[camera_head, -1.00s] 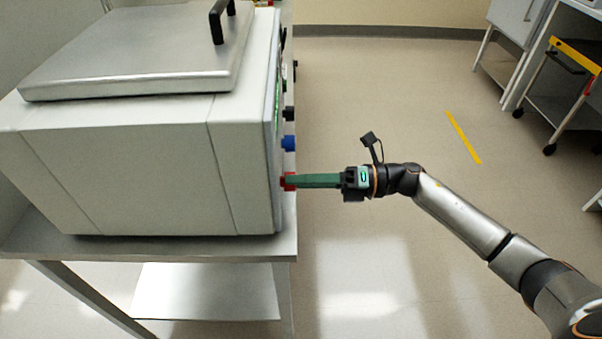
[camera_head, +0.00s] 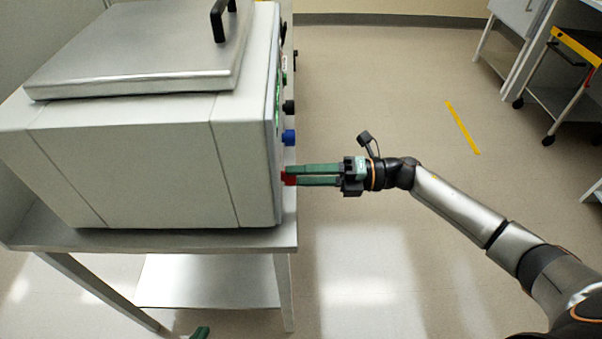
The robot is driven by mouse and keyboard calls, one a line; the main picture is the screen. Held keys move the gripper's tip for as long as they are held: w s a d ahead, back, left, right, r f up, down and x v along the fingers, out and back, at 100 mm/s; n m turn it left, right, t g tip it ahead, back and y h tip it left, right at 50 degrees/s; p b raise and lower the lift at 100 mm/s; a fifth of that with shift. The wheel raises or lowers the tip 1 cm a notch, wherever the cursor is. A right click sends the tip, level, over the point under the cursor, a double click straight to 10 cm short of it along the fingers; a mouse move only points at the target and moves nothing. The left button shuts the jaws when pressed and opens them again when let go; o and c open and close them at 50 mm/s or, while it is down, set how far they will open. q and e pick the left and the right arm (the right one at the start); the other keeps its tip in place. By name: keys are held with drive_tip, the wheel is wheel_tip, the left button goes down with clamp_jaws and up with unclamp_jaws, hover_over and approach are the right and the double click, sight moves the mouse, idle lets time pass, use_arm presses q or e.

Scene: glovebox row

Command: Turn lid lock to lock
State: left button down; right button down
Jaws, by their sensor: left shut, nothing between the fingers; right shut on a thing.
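The grey box-shaped device (camera_head: 150,165) has a closed flat lid (camera_head: 140,60) with a black handle (camera_head: 220,18). Its right-hand face is seen almost edge-on and carries a red knob (camera_head: 288,180), a blue knob (camera_head: 290,137) and a black knob (camera_head: 289,106). My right gripper (camera_head: 292,176) reaches in from the right, its green fingers shut on the red knob, which they partly hide. Markings on the face cannot be read. Only a green tip of my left gripper (camera_head: 200,333) shows at the bottom edge, shut and apart from the device.
The device stands on a metal table (camera_head: 150,240) with a lower shelf (camera_head: 210,282). The floor (camera_head: 400,100) right of it is clear, with a yellow stripe (camera_head: 462,128). A cart with a yellow edge (camera_head: 578,45) stands at the far right.

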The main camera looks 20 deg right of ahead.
drive_tip(key=shift+c, duration=1.9)
unclamp_jaws()
drive_tip(key=shift+d, duration=0.1)
drive_tip(key=b+v, duration=0.1)
drive_tip(key=v, duration=1.1)
drive_tip(key=shift+d, duration=0.2)
